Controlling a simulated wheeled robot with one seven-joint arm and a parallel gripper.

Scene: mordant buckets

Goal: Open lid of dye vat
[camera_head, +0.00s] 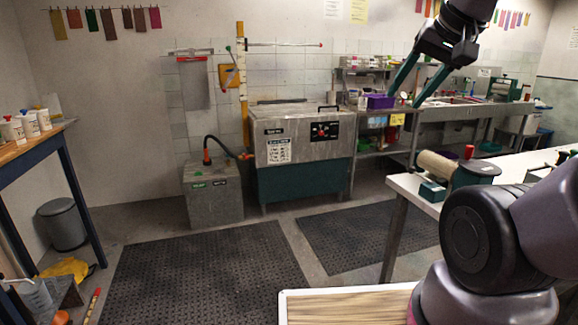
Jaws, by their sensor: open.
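The dye vat (303,142) stands against the tiled back wall, a grey metal tub with a teal base and a front control panel. Its flat lid (285,108) lies shut on top, with a dark handle (329,108) near the right end. My gripper (420,86) is at the upper right, pointing down, with two teal fingers spread apart and nothing between them. In the picture it appears to the right of the vat and apart from it. How far it is from the vat in depth I cannot tell.
A grey box (213,192) with a hose stands left of the vat. Dark mats (205,278) cover the floor in front. A white table (412,184) with a roller device is at right. A blue-framed table (40,140) stands at left. A yellow cloth (66,268) lies on the floor.

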